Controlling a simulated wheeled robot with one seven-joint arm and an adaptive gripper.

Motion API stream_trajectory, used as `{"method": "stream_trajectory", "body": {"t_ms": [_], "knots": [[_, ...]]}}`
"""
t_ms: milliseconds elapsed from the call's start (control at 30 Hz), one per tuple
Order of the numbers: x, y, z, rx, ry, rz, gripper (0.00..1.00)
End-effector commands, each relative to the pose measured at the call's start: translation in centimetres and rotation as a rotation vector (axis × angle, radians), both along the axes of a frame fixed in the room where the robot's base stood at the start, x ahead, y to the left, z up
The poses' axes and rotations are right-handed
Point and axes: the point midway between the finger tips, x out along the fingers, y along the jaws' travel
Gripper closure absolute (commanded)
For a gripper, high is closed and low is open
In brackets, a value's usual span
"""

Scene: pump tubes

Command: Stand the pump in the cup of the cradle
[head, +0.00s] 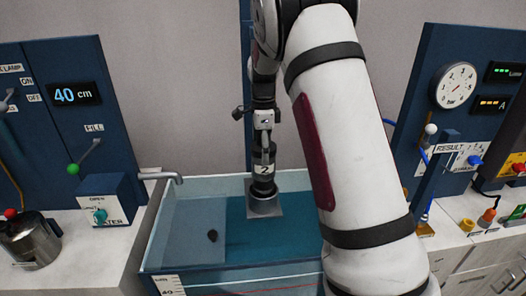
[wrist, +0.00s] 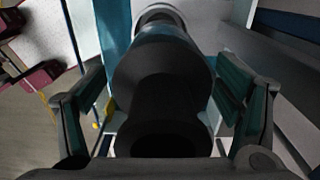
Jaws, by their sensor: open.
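The pump (head: 263,172) is a dark upright cylinder with a pale band marked 2. Its lower end meets the grey cup of the cradle (head: 264,207), which has a square base plate in the water tank. The pump looks upright in the cup, but how deep it sits is hidden. My gripper (head: 263,125) is above the pump's upper part. In the wrist view my gripper (wrist: 162,100) is open, with one finger on each side of the pump (wrist: 160,80) and gaps showing. A pale rim (wrist: 158,12) shows at the pump's far end.
The tank (head: 165,235) has clear walls around the cradle. A small dark lump (head: 212,236) lies left of the cradle. A tap (head: 165,176) reaches over the left wall. A metal jug (head: 32,243) stands at far left. Panels with levers flank the tank.

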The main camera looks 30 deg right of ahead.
Motion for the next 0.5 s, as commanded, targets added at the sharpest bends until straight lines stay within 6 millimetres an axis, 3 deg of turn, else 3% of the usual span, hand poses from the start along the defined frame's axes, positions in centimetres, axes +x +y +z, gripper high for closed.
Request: {"method": "stream_trajectory", "body": {"t_ms": [500], "knots": [[0.2, 0.0, 9.4, -0.002, -0.006, 0.000, 0.16]]}}
